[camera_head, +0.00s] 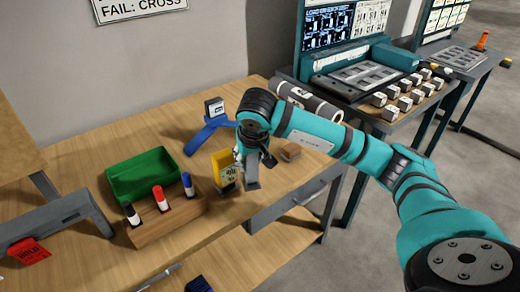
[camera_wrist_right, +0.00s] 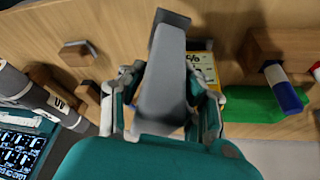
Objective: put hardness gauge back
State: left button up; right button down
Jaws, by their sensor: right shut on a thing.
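My right gripper (camera_head: 250,162) is shut on a grey, elongated block-like tool, which I take to be the hardness gauge (camera_head: 252,178). In the right wrist view the grey gauge (camera_wrist_right: 165,85) sits between the two fingers (camera_wrist_right: 168,108). It is held over the table's front part, close to a yellow marked piece with a dark base (camera_head: 226,170). The yellow piece also shows partly behind the gauge in the wrist view (camera_wrist_right: 204,62). I cannot tell whether the gauge touches the table. My left gripper is not in view.
A green tray (camera_head: 142,176) and a wooden block with markers (camera_head: 168,218) stand to the left. A blue stand (camera_head: 206,134) with a small device is behind. A small brown block (camera_head: 290,152) and a grey roll (camera_head: 308,100) lie to the right. The wooden table's (camera_head: 90,150) back left is clear.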

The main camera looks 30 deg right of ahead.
jog(key=w+d+f+p, duration=0.1)
jog(key=w+d, duration=0.1)
jog(key=w+d+f, duration=0.2)
jog(key=d, duration=0.1)
jog(key=w+d+f+p, duration=0.1)
jog(key=w+d, duration=0.1)
jog(key=d, duration=0.1)
jog(key=shift+w+f+p, duration=0.2)
jog(key=shift+w+p, duration=0.1)
jog(key=shift+w, duration=0.1)
jog(key=shift+d, duration=0.1)
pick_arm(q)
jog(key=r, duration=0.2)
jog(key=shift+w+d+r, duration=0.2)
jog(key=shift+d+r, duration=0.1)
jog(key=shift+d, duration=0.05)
pick_arm(e)
jog(key=shift+f, duration=0.2)
jog(key=c, duration=1.3)
grip_release()
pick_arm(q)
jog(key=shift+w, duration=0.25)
pick_arm(e)
jog(key=o, duration=0.4)
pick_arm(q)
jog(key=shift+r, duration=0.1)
